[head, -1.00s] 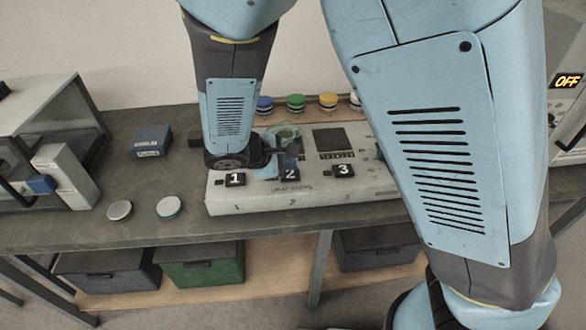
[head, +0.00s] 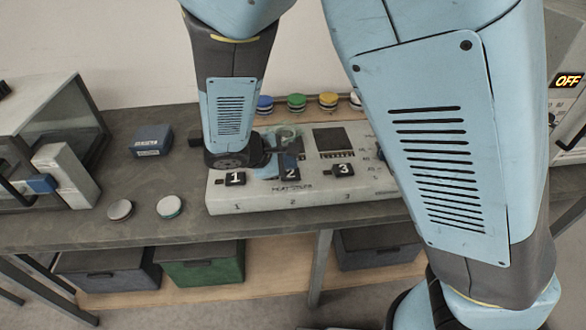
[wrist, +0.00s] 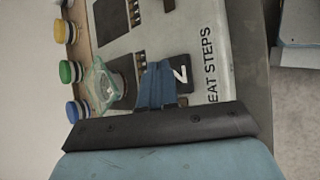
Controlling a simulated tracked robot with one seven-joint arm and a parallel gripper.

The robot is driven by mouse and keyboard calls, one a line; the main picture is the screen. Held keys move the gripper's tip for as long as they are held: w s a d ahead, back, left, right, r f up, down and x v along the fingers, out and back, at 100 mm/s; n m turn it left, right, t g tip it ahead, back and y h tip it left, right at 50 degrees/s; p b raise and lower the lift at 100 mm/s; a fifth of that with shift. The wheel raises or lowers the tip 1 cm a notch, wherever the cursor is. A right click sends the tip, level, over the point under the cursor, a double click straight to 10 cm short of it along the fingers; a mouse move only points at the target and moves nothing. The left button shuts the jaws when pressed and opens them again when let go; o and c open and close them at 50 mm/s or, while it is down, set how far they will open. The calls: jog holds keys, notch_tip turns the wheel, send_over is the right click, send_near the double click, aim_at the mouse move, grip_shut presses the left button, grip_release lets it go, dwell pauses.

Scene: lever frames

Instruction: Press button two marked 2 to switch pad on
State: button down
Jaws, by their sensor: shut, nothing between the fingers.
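Button two is a small black key marked 2 (head: 291,174) on the front of a pale panel (head: 330,194). In the wrist view the key (wrist: 183,75) lies right beside my fingertips. My gripper (head: 287,163) is over the panel at this key, with its blue fingers shut and empty. The fingers also show in the wrist view (wrist: 155,84), and part of the key is hidden behind them. I cannot tell whether they touch it. A dark square pad (head: 330,138) is behind key 3; a clear glass vessel (wrist: 105,82) stands on another dark pad.
Keys 1 (head: 235,179) and 3 (head: 343,170) flank button two. Coloured round jars (head: 296,102) line the back. A blue box (head: 151,140) and two pale discs (head: 169,207) are at left. An appliance at right displays OFF (head: 567,81).

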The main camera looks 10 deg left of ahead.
aim_at(288, 175)
jog(key=shift+s+f, duration=0.1)
jog(key=shift+f, duration=0.55)
dwell(1.0)
jog(key=shift+r, duration=0.7)
notch_tip(288, 175, up, 6)
dwell(0.9)
